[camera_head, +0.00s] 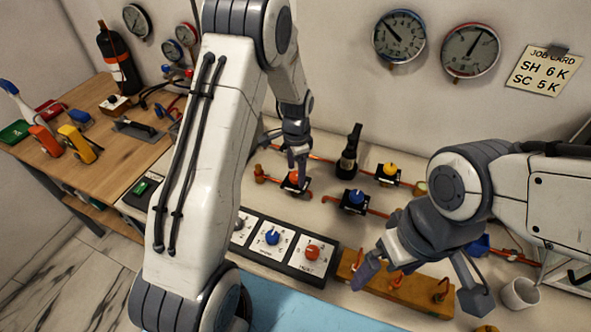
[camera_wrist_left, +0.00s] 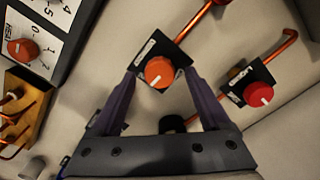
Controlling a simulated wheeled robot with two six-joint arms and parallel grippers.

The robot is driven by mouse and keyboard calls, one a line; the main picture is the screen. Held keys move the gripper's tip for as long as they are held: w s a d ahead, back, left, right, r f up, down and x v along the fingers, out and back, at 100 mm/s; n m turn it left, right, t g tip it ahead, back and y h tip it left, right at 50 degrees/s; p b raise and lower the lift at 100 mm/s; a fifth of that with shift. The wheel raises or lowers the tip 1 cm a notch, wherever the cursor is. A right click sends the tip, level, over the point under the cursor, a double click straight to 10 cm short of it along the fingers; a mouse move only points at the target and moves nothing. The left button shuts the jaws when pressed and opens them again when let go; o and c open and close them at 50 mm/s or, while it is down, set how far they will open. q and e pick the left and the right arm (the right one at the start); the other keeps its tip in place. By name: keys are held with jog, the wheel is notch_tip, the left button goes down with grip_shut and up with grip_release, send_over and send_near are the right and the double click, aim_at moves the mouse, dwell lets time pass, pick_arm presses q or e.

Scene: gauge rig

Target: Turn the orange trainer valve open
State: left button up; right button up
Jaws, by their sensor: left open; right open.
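The orange trainer valve (camera_head: 294,177) is a round orange knob on a black labelled base, set in a copper pipe run on the bench. In the left wrist view, its knob (camera_wrist_left: 159,73) lies between the fingertips of my left gripper (camera_wrist_left: 160,76). That gripper (camera_head: 298,164) is open, pointing down over the valve, with one finger on each side of the knob. I cannot tell whether either finger touches it. My right gripper (camera_head: 422,286) is open and empty, above the wooden block at the right.
A red-knobbed valve (camera_wrist_left: 258,94) sits close beside in the left wrist view. A blue valve (camera_head: 356,197), a yellow valve (camera_head: 390,170) and a dark bottle (camera_head: 349,152) stand to the right. A dial panel (camera_head: 291,250) lies in front. A wooden block (camera_head: 412,291) carries copper hooks.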

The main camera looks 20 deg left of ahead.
pick_arm(q)
jog(key=shift+f, duration=0.5)
jog(key=shift+c, duration=0.3)
grip_shut()
